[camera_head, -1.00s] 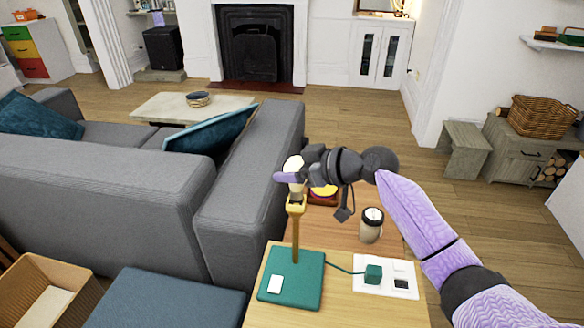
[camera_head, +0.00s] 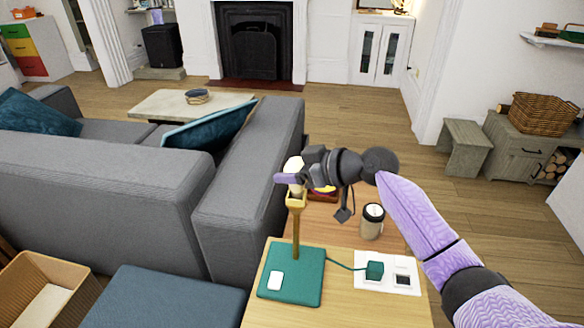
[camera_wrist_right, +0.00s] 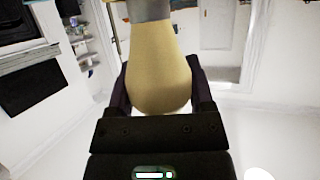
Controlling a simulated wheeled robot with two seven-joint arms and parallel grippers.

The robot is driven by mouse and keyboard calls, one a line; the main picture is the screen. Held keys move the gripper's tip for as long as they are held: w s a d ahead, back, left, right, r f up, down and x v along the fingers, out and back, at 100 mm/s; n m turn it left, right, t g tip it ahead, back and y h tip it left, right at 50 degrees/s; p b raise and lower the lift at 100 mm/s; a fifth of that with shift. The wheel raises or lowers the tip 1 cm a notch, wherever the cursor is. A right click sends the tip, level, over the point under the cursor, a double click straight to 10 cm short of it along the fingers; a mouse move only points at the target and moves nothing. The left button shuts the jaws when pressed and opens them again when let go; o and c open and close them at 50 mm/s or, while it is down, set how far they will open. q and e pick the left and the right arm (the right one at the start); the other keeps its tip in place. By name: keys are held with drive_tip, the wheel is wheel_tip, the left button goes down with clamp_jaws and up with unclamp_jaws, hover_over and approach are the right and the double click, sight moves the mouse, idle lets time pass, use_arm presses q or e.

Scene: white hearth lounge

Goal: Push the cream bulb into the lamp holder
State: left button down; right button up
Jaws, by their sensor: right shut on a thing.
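The cream bulb (camera_head: 294,164) is upright above the gold lamp holder (camera_head: 296,202), at the top of the lamp's thin stem. My right gripper (camera_head: 290,178) is shut on the bulb, coming from the right. In the right wrist view the bulb (camera_wrist_right: 158,70) lies between the two dark fingers, with its grey metal collar (camera_wrist_right: 150,10) at the top edge. The bulb's lower end meets the holder's cup in the head view; how deep it sits cannot be told. The lamp's teal base (camera_head: 303,288) stands on the wooden table. My left gripper is not in view.
The wooden table (camera_head: 340,312) also carries a white socket panel (camera_head: 403,288) with a teal plug (camera_head: 375,270) and cable, and a lidded cup (camera_head: 372,222). A round yellow and pink item lies behind the gripper. A grey sofa (camera_head: 240,215) stands left.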

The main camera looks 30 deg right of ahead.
drive_tip(key=shift+f, duration=0.2)
drive_tip(key=o, duration=1.2)
drive_tip(key=shift+s+d+r, duration=0.3)
drive_tip(key=shift+s+d, duration=0.05)
drive_tip(key=shift+s, duration=0.1)
drive_tip(key=shift+s+d+r+p, duration=0.2)
drive_tip(key=shift+s+d+p, duration=0.1)
drive_tip(key=shift+s+p, duration=0.2)
drive_tip(key=p+v, duration=0.1)
drive_tip(key=v, duration=0.3)
drive_tip(key=shift+s+d, duration=0.15)
drive_tip(key=shift+s, duration=0.05)
